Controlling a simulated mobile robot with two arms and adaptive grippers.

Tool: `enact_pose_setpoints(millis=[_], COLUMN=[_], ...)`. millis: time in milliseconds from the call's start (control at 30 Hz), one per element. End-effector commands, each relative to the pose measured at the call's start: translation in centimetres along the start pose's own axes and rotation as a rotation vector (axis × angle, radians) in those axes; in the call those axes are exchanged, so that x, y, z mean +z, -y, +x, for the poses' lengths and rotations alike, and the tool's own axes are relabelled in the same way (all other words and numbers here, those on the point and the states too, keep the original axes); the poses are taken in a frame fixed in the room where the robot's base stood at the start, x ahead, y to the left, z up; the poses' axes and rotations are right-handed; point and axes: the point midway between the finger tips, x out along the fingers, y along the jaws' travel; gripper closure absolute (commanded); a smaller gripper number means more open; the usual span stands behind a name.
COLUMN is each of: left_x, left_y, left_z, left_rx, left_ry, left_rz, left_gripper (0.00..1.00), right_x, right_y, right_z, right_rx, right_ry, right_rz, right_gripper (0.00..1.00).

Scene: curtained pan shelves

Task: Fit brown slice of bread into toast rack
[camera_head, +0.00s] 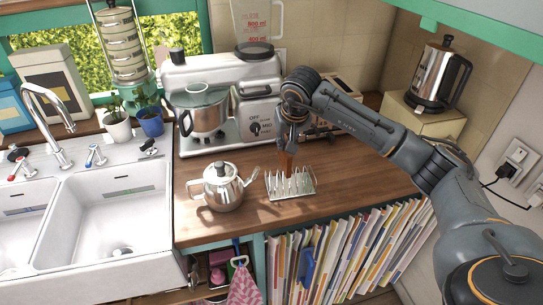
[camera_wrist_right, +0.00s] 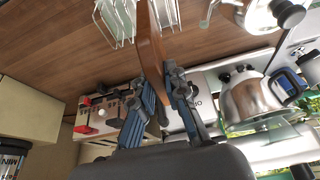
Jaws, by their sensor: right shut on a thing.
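The brown slice of bread (camera_head: 286,160) hangs upright below my right gripper (camera_head: 291,139), just above the back of the toast rack. My right gripper is shut on the slice; in the right wrist view the slice (camera_wrist_right: 150,45) shows edge-on between the fingers (camera_wrist_right: 158,88). The metal toast rack (camera_head: 291,193) stands on the wooden counter, and its wires (camera_wrist_right: 112,22) show beside the slice in the wrist view. I cannot tell whether the slice touches the rack. My left gripper is not in view.
A steel teapot (camera_head: 222,187) stands close left of the rack. Behind are a mixer (camera_head: 225,88) with a steel pot (camera_head: 204,112). A double sink (camera_head: 112,208) lies at the left. Bare wooden counter (camera_head: 365,182) is free right of the rack.

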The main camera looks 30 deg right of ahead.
Motion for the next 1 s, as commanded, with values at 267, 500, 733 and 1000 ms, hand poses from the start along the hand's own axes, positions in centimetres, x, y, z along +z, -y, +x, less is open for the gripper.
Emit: enact_pose_setpoints(millis=[267,500,733,1000], left_x=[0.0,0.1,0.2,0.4], left_y=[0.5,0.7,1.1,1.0], left_z=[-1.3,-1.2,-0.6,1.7], left_rx=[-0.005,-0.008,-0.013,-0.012], left_ry=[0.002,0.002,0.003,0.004], left_rz=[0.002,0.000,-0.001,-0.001], left_gripper=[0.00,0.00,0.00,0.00], right_x=[-1.9,-1.9,-1.6,-0.4], right_y=[-2.5,-2.5,-2.5,-2.5], right_z=[-0.1,-0.1,0.4,3.1], right_rx=[0.016,0.016,0.017,0.017], right_ry=[0.000,-0.001,0.001,0.000], right_rz=[0.036,0.035,0.035,0.035], right_gripper=[1.00,1.00,1.00,1.00])
